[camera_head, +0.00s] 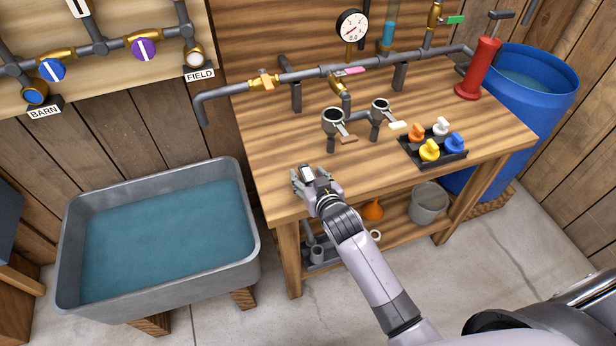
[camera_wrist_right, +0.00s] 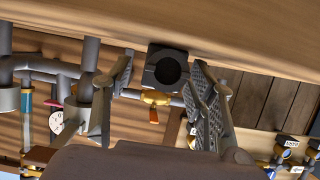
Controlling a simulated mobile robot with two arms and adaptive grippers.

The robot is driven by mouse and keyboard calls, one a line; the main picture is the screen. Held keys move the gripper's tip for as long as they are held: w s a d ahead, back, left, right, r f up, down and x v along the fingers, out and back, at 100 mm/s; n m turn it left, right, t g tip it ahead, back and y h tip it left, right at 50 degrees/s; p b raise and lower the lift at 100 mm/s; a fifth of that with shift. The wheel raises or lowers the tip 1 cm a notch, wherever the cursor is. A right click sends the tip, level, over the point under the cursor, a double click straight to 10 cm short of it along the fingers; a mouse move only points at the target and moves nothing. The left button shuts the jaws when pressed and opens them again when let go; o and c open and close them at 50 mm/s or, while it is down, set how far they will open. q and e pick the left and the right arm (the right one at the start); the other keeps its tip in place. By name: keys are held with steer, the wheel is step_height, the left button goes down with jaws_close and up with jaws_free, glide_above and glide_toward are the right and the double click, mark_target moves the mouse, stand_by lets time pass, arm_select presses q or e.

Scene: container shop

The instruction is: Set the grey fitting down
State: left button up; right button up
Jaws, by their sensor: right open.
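The grey fitting (camera_wrist_right: 167,68) is a dark, squarish block with a round hole, seen end-on in the wrist view. It appears to rest on the wooden bench top (camera_head: 262,150), near the front left corner. In the head view only a small part of the fitting (camera_head: 306,173) shows between the fingers. My right gripper (camera_head: 309,179) is low over the bench. Its fingers (camera_wrist_right: 163,62) stand apart on either side of the fitting in the wrist view, with a visible gap on both sides. My left gripper is out of view.
A pipe run with two cup-like valve fittings (camera_head: 333,120) stands behind the gripper. A black tray (camera_head: 432,153) of coloured knobs lies to the right, with a red pump (camera_head: 479,67) beyond. A water trough (camera_head: 250,232) stands left of the bench. Bare bench lies around the gripper.

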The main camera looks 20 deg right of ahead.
steer(key=c, duration=1.2)
jaws_close()
steer(key=shift+r, duration=0.15)
